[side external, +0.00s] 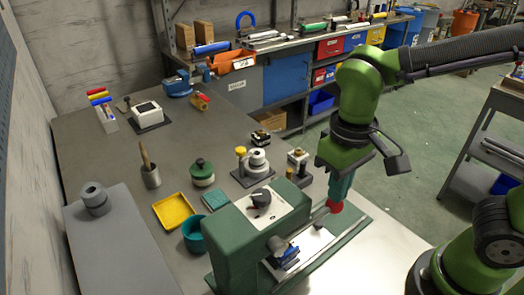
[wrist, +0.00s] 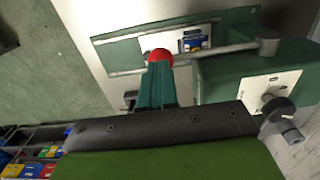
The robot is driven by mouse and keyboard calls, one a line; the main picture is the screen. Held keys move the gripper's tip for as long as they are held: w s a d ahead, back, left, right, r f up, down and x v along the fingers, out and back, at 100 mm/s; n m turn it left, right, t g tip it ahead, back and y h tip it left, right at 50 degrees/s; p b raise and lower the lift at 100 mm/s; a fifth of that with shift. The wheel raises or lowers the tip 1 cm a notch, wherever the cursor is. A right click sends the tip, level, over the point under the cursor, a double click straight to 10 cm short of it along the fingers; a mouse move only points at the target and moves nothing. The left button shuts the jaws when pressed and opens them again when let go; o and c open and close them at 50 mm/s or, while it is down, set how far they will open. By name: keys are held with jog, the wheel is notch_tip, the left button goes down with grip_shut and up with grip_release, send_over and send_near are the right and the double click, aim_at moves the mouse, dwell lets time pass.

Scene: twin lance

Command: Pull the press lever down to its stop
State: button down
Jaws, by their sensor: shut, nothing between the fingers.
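The green press (side external: 245,235) stands at the near end of the bench, with a white dial plate and black knob on top. Its lever is a grey rod (side external: 305,225) running from a grey hub (side external: 278,243) to a red ball (side external: 335,207). The ball (wrist: 160,55), rod (wrist: 225,50) and hub (wrist: 268,42) also show in the wrist view. My gripper (side external: 338,196) has teal fingers (wrist: 159,68), shut and empty, pointing down with their tips at the red ball. I cannot tell whether they touch it.
A blue-labelled item (side external: 289,255) lies on the press bed under the lever. A teal bowl (side external: 194,235), yellow tray (side external: 174,211) and green-lidded pot (side external: 202,173) stand left of the press. A grey block (side external: 112,235) is at far left. The floor beyond the bench's right edge is open.

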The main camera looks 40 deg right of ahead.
jog(key=shift+f, duration=1.2)
jog(key=shift+r, duration=1.5)
